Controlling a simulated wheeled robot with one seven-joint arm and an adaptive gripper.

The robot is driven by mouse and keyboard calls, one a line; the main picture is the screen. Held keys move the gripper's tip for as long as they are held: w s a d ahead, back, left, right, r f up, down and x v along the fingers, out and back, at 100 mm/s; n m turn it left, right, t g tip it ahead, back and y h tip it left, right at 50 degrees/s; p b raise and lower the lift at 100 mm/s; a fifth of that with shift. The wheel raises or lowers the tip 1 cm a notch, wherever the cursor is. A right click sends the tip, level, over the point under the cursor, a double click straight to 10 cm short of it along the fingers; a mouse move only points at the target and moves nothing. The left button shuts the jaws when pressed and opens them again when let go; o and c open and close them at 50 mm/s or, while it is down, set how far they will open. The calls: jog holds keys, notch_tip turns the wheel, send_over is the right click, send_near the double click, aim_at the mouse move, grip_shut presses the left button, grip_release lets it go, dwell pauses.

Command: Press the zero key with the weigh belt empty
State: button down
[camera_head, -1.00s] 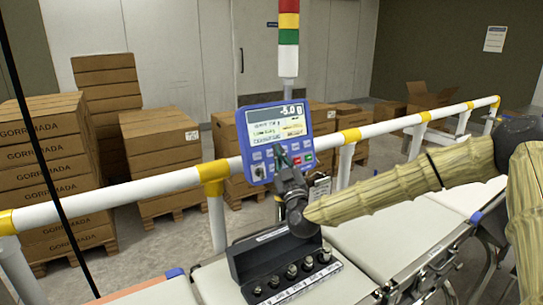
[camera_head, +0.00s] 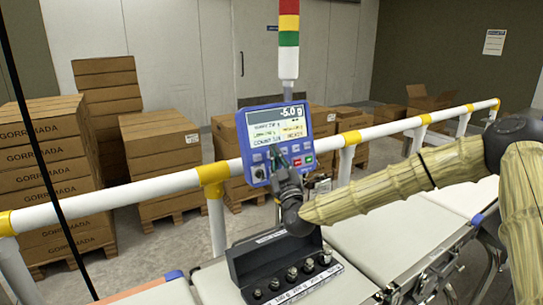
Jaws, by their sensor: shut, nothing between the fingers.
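I cannot tell whether the tips touch a key, or which key is the zero key. The weigh belt (camera_head: 370,238) is pale; its visible part holds a black block of test weights (camera_head: 262,262) at its left side or just beside it; the exact support is unclear.
A red, yellow and green signal tower (camera_head: 288,40) rises behind the terminal. Stacked cartons (camera_head: 40,160) stand on pallets beyond the rail.

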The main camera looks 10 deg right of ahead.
jog(key=shift+w+a+f, duration=0.1)
jog(key=shift+w, duration=0.05)
dwell(0.8)
jog(key=shift+w+a+b, duration=0.1)
jog(key=shift+w+b, duration=0.1)
jog(key=shift+b, duration=0.1)
jog(key=shift+w+a+f, duration=0.15)
jog(key=shift+w, duration=0.2)
dwell(0.8)
jog(key=shift+s, duration=0.15)
jog(key=shift+s+d+r, duration=0.25)
jog(key=shift+s+d, duration=0.05)
jog(key=shift+s, duration=0.3)
dwell(0.4)
jog(key=shift+s+d+r, duration=0.25)
jog(key=shift+s+d, duration=0.05)
jog(key=shift+s, duration=0.45)
jog(key=shift+s+d+r, duration=0.2)
jog(key=shift+s+d, duration=0.1)
jog(key=shift+s, duration=0.4)
jog(key=shift+s+d+r, duration=0.25)
jog(key=shift+s+d, duration=0.05)
jog(key=shift+s, duration=0.45)
